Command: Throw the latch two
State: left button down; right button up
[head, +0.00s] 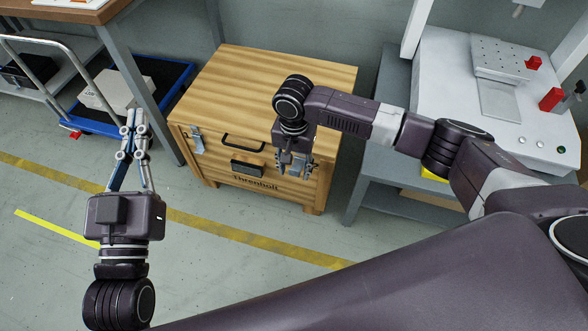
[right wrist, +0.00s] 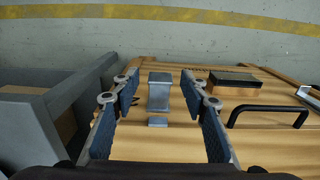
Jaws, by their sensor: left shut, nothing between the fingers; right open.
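A wooden crate (head: 262,80) stands on the floor with a metal latch (head: 196,139) at the left of its front. A second metal latch (right wrist: 159,92) shows in the right wrist view near the crate's other end; my gripper hides it in the head view. No marking tells me which is latch two. My right gripper (head: 293,170) is open in front of the crate; in the right wrist view its fingers (right wrist: 160,84) lie on either side of the second latch, with nothing visibly gripped. My left gripper (head: 135,116) is shut and empty, out over the floor left of the crate.
A black handle (head: 243,143) and a dark plate (head: 247,169) are on the crate front between the latches. A grey bench (head: 372,178) with a white machine (head: 440,85) stands close at right. A blue cart (head: 175,90) stands left. Open floor lies in front.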

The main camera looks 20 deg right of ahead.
jog(key=shift+f, duration=0.15)
jog(key=shift+c, duration=0.6)
grip_shut()
